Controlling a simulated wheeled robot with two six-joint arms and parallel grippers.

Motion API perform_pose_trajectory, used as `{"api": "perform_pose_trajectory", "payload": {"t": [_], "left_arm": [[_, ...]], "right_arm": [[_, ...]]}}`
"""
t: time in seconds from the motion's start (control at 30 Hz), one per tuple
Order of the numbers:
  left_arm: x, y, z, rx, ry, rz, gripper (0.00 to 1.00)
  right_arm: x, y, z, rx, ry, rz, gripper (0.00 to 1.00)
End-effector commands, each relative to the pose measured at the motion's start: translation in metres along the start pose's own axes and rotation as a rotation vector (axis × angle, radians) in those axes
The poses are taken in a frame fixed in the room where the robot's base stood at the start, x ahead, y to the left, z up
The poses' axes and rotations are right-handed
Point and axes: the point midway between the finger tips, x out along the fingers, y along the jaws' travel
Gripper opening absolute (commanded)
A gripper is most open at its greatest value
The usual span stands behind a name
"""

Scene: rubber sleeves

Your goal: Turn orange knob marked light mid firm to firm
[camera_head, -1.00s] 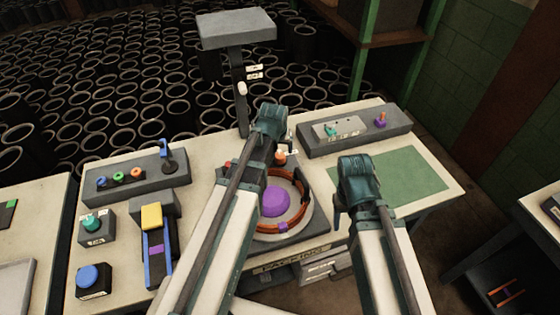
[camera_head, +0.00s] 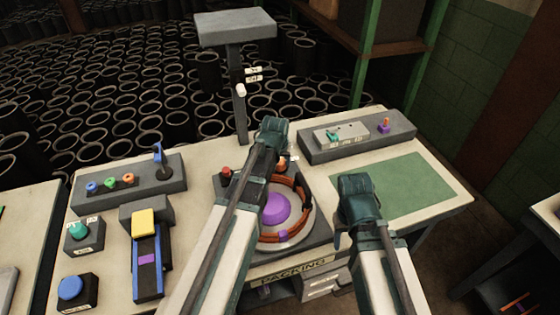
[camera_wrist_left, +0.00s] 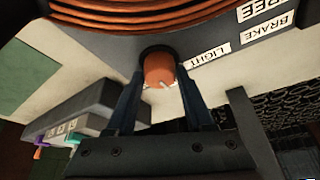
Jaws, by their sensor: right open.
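The orange knob (camera_head: 282,163) stands at the back of the round purple-centred fixture, beside my left gripper (camera_head: 268,140). In the left wrist view the knob (camera_wrist_left: 158,68) shows a white pointer mark on its lower right. A "LIGHT" label (camera_wrist_left: 208,55) is right of it; I cannot read mid or firm labels. My left gripper (camera_wrist_left: 160,92) has its fingers apart, one on each side of the knob, with narrow gaps showing. In the head view its fingertips are hidden. My right gripper (camera_head: 342,225) is open and empty above the table, right of the fixture.
Orange rings lie around the purple dome (camera_head: 274,208). A red knob (camera_head: 227,171) is left of the orange one. "FREE" and "BRAKE" labels (camera_wrist_left: 268,33) are close by. A grey panel (camera_head: 355,137) stands at the back right. The green mat (camera_head: 405,183) is clear.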

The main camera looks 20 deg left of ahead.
Motion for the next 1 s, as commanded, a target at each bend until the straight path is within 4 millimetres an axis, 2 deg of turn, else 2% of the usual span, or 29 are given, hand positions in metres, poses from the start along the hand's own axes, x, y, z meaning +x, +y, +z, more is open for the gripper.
{"api": "perform_pose_trajectory", "payload": {"t": [0.03,0.27,0.67,1.0], "left_arm": [[0.0000,0.0000,0.0000,0.000,0.000,0.000,0.42],[0.0000,0.0000,0.0001,0.000,0.000,0.000,0.00],[0.0001,-0.0015,0.0001,0.072,0.000,0.030,0.00],[0.0005,-0.0032,-0.0008,0.330,-0.001,0.138,0.00]], "right_arm": [[0.0000,0.0000,0.0000,0.000,0.000,0.000,0.54],[0.0001,0.0000,0.0000,0.000,0.000,0.000,0.54],[0.0001,0.0000,0.0000,0.000,0.000,0.000,0.54],[0.0001,0.0000,0.0000,0.000,0.000,0.000,0.54]]}}
